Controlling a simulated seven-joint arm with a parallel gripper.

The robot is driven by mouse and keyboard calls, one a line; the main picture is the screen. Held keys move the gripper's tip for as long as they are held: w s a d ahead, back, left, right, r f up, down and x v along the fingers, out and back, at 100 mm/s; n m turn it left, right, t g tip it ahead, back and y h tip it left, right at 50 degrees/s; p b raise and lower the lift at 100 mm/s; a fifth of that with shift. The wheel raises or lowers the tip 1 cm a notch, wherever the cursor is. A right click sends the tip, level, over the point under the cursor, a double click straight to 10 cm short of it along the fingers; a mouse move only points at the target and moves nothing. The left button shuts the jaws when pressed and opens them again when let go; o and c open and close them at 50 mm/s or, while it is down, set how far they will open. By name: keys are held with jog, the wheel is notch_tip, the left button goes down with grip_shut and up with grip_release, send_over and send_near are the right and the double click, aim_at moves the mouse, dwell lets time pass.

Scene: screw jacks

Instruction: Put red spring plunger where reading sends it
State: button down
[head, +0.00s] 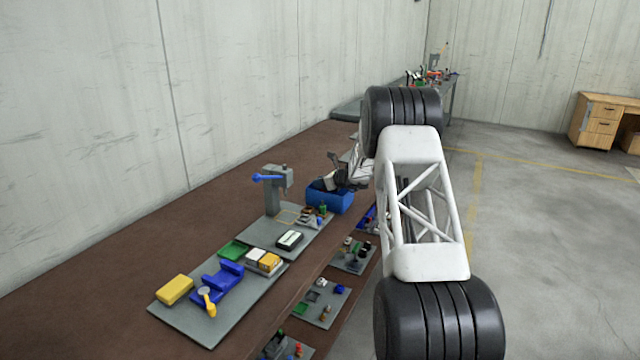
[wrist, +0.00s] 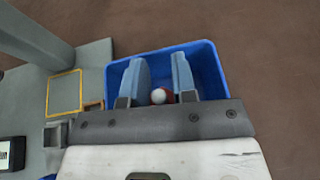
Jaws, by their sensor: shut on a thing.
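My gripper (wrist: 160,72) is over the blue bin (wrist: 208,52) in the wrist view, its two fingers reaching across the bin's opening. Between the fingers is a small piece with a rounded white end and red sides, the red spring plunger (wrist: 159,96); my gripper is shut on it. Its lower part is hidden. In the head view my gripper is just above the blue bin (head: 333,202), and the plunger cannot be made out there. A dark-and-white boxy device (head: 289,239) lies on the grey plate; its reading is too small to tell.
A grey post with a blue lever (head: 272,192) stands left of the bin, near a yellow-outlined square (wrist: 64,93). A blue vise-like fixture (head: 222,283) and a yellow block (head: 174,290) are on the nearer plate. Lower shelves hold small parts. Brown bench surface is bare behind.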

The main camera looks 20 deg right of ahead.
jog(key=shift+f, duration=0.6)
dwell(0.3)
jog(key=c, duration=0.9)
grip_release()
jog(key=shift+r, duration=0.15)
jog(key=shift+r, duration=0.55)
jog(key=v, duration=1.2)
jog(key=shift+a, duration=0.1)
